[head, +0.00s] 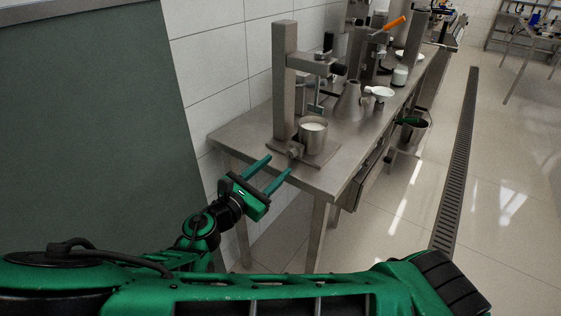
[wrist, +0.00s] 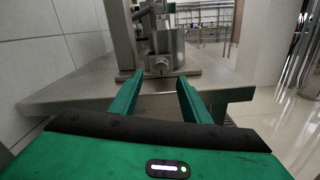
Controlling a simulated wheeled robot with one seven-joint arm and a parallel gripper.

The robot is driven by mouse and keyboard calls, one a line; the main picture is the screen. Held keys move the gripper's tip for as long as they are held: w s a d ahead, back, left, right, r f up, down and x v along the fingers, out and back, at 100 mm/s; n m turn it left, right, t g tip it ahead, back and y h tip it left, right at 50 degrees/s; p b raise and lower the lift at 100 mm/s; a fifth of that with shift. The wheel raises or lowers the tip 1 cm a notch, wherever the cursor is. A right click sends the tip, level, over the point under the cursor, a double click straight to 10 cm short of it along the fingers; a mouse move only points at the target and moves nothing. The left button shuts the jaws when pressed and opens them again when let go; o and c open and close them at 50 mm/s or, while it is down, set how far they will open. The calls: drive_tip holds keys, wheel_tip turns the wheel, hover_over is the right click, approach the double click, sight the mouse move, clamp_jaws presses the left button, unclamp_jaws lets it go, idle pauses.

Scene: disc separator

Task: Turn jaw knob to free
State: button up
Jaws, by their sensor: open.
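The jaw knob (head: 295,152) is a small metal knob at the front of the separator's base, below a metal cup. In the wrist view the knob (wrist: 161,66) sits just beyond and between my fingertips. My gripper (head: 274,167) has green fingers that are open and empty, pointing at the knob from the table's near end. The gripper also shows in the wrist view (wrist: 157,82). The knob's jaws are too small to make out.
The steel table (head: 340,165) runs away to the back right. A funnel-like metal vessel (head: 348,98), a white dish (head: 379,92) and an orange-handled device (head: 394,23) stand farther along it. A dark green panel (head: 85,110) is at left.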

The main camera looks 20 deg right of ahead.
drive_tip(key=v, duration=0.4)
drive_tip(key=shift+a, duration=0.2)
drive_tip(key=shift+s, duration=0.15)
